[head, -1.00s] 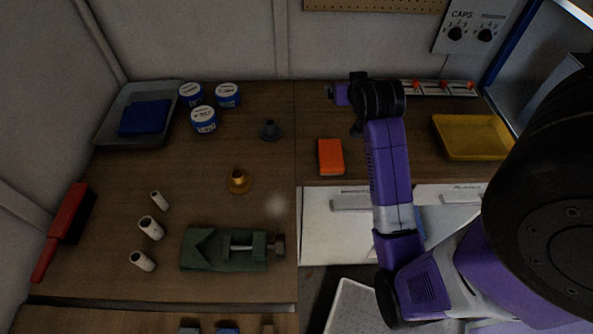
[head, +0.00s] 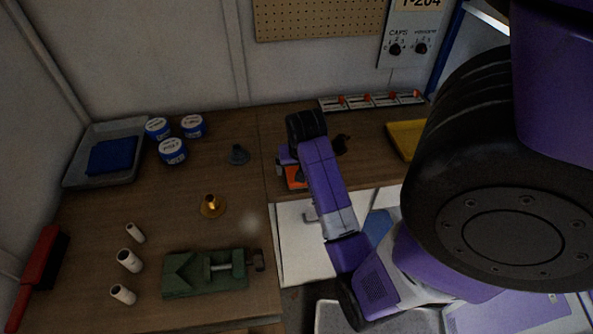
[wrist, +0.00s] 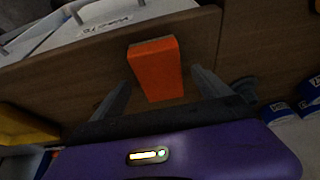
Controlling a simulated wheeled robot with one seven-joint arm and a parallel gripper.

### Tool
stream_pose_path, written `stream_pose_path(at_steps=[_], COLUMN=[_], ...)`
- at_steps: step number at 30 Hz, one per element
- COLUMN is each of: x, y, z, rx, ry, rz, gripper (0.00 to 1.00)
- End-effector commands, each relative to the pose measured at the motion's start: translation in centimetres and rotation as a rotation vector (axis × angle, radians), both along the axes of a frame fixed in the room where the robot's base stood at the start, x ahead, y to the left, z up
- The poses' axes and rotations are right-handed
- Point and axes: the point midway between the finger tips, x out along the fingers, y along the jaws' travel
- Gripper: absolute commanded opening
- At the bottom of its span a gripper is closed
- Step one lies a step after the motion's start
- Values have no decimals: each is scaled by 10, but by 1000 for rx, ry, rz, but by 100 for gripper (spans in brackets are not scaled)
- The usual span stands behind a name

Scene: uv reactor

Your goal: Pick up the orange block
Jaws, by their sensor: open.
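The orange block (wrist: 156,69) lies on the wooden bench top near its front edge. In the head view the block (head: 296,180) is mostly hidden behind my purple arm and wrist. In the wrist view my gripper (wrist: 163,80) is open, with one dark finger on each side of the block's near end. The block shows between and beyond the fingers, with a gap on both sides. I cannot tell how high the fingers are above the bench.
A green vise (head: 205,273) is at front left. A yellow tray (head: 405,139) is at right. White drawers (head: 305,245) are below the edge.

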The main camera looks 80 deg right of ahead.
Motion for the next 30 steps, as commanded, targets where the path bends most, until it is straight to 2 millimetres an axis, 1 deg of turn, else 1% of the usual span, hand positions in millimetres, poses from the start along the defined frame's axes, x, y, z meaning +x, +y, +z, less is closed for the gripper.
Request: stream_pose_path(at_steps=[3,6,14,15,17,18,23,24,25,26,30], x=[2,3,3,3,3,3,3,3,3,3,3], y=[-5,-8,-9,-9,-9,-9,-9,-9,-9,-9,-9], z=[-14,-21,-23,-23,-23,-23,-23,-23,-22,-22,-22], rx=[2,0,-1,-1,-1,-1,-1,-1,-2,-2,-2], ry=[1,-1,-1,-1,-1,-1,-1,-1,-1,-1,-1], rz=[0,0,0,0,0,0,0,0,0,0,0], gripper=[87,87,87,79,68,60,28,20,18,11,11])
